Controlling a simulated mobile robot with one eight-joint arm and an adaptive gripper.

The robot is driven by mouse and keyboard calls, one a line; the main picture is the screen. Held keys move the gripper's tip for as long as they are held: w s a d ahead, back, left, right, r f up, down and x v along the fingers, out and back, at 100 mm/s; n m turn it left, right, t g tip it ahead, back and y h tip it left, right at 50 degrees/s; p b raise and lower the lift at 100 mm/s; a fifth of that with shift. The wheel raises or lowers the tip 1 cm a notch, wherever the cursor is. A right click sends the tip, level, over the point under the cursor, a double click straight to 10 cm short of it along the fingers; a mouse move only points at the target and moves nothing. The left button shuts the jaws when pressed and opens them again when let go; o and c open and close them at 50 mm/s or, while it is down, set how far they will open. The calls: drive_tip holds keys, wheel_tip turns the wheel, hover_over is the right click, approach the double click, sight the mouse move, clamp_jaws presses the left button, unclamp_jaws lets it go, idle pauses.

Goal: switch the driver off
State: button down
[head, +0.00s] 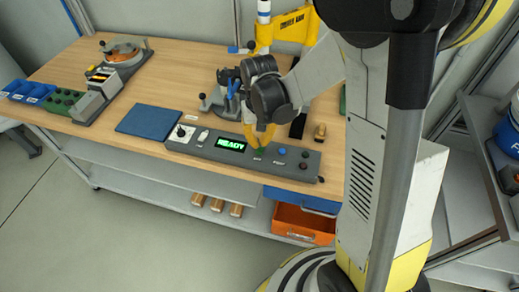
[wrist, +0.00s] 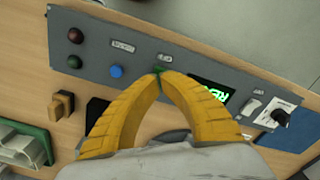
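A long grey control panel (head: 215,155) lies along the front of the wooden bench; it also fills much of the wrist view (wrist: 200,70). Its display (head: 231,144) reads READY in green. A rotary knob (head: 181,133) and a white rocker switch (head: 203,135) sit left of the display. A green button (head: 261,149), a blue button (head: 282,151) and a red button (head: 304,154) sit to its right. My gripper (head: 261,144) points down with its yellow fingertips together over the green button; in the wrist view the fingertips (wrist: 160,70) mostly cover it. Contact is unclear.
A blue mat (head: 148,122) lies left of the panel. A small clamp fixture (head: 218,104) stands behind it, and a wood-and-black block (head: 320,132) behind its right end.

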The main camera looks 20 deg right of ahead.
sight(259, 151)
drive_tip(key=shift+f+b, duration=1.65)
drive_tip(key=shift+f, duration=0.2)
idle(1.1)
drive_tip(key=shift+r+p, duration=2.55)
drive_tip(key=shift+r, duration=1)
drive_tip(key=s+r+n+t+b, duration=0.1)
drive_tip(key=s+r+t+b, duration=0.3)
drive_tip(key=s+r+t, duration=0.3)
drive_tip(key=s+r, duration=0.4)
drive_tip(key=s, duration=0.1)
drive_tip(key=shift+s+b, duration=0.4)
